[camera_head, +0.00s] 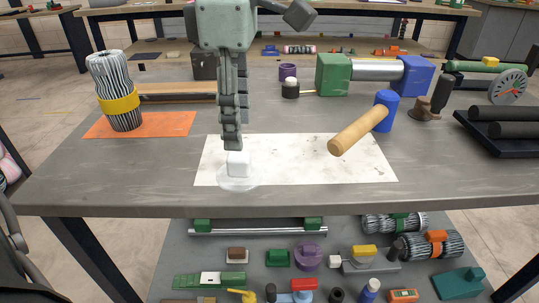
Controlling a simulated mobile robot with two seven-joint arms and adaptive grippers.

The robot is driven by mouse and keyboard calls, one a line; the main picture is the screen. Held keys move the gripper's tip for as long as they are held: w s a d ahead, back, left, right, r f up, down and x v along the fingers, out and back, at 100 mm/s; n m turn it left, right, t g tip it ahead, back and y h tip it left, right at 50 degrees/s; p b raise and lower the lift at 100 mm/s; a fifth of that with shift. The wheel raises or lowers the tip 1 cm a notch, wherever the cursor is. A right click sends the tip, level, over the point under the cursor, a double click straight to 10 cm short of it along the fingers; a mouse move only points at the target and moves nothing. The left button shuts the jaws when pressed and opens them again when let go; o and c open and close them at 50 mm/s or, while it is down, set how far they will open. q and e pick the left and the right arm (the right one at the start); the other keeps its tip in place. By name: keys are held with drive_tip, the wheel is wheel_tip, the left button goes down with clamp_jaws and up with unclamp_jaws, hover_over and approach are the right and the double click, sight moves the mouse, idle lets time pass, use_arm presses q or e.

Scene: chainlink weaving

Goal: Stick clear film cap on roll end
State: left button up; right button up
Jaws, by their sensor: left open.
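The clear film cap (238,183) is a translucent disc with a white block on top. It sits at the front left edge of the white sheet, near the table's front edge. My left gripper (232,147) points down right above the white block. It is open, seen nearly edge-on, and I cannot tell whether the fingers touch the block. The roll (113,68) of grey-and-black wire, with a yellow band (119,104), stands upright on an orange mat (170,123) at the left. My right gripper does not show.
A green-and-blue roller device (375,70) stands behind. A black tray (492,140) with dark rolls is at the right. Free table lies between mat and sheet.

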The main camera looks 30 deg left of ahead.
sight(238, 155)
use_arm(q)
wheel_tip(238, 155, down, 7)
drive_tip(key=shift+s+r, duration=0.15)
drive_tip(key=shift+r, duration=0.05)
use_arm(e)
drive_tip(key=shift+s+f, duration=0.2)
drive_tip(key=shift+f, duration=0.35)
use_arm(q)
drive_tip(key=c, duration=1)
drive_tip(key=shift+r, duration=0.1)
